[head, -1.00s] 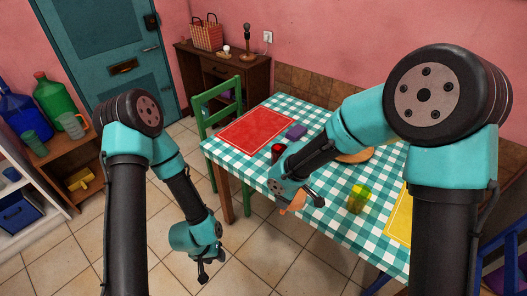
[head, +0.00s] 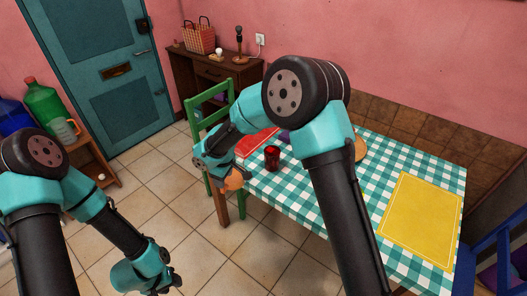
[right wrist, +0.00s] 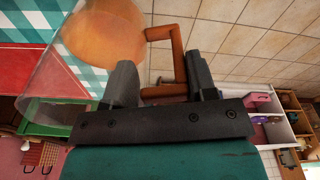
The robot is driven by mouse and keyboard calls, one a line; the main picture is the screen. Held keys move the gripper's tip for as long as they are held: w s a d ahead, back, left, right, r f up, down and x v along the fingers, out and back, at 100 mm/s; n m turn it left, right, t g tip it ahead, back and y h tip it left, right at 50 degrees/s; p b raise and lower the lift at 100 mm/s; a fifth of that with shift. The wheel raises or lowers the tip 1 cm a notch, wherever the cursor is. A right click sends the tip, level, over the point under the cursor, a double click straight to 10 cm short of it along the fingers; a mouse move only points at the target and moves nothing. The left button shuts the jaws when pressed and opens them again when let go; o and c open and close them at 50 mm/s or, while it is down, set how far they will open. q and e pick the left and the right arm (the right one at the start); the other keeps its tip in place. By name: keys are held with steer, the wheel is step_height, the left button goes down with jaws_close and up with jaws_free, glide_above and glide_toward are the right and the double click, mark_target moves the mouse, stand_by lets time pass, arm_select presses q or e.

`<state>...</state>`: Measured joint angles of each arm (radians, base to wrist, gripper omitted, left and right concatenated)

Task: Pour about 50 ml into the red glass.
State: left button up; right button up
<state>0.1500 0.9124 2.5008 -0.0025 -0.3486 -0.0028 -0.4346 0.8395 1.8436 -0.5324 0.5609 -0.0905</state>
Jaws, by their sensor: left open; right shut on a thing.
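The red glass (head: 272,158) stands upright on the checked tablecloth near the table's left end. My right gripper (head: 226,172) is left of the glass, beside the table's left corner. It is shut on the orange-brown handle (right wrist: 177,55) of a clear jug (right wrist: 60,75). The jug shows an orange round part in the right wrist view and only a small orange patch (head: 235,180) in the head view. I cannot tell its exact tilt or liquid level. My left gripper (head: 172,283) is open and empty, low over the floor, partly cut off by the frame's bottom.
A red mat (head: 256,142) lies behind the glass, partly hidden by my right arm. A yellow mat (head: 422,220) lies at the table's right. A green chair (head: 208,98) stands at the table's left end. A shelf with bottles is at far left.

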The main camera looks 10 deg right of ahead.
steer(key=w+d+f+m, duration=0.2)
steer(key=w+d+m, duration=0.1)
steer(key=w, duration=1.1)
steer(key=shift+d, duration=0.3)
steer(key=shift+d, duration=0.1)
steer(key=s+d+r+t+y, duration=0.3)
steer(key=d+r+y, duration=0.4)
steer(key=y, duration=0.4)
steer(key=shift+d+r+m+t+y, duration=0.2)
steer(key=shift+d+m+t+y, duration=0.15)
steer(key=shift+t, duration=0.45)
steer(key=shift+d+r+y, duration=0.2)
steer(key=shift+y, duration=0.15)
steer(key=shift+s+d, duration=0.15)
steer(key=shift+d, duration=0.35)
steer(key=shift+s+d+r+t+y+p, duration=0.1)
steer(key=shift+s+r+t+y+p, duration=0.05)
steer(key=shift+r+t+y+p, duration=0.15)
stand_by(1.5)
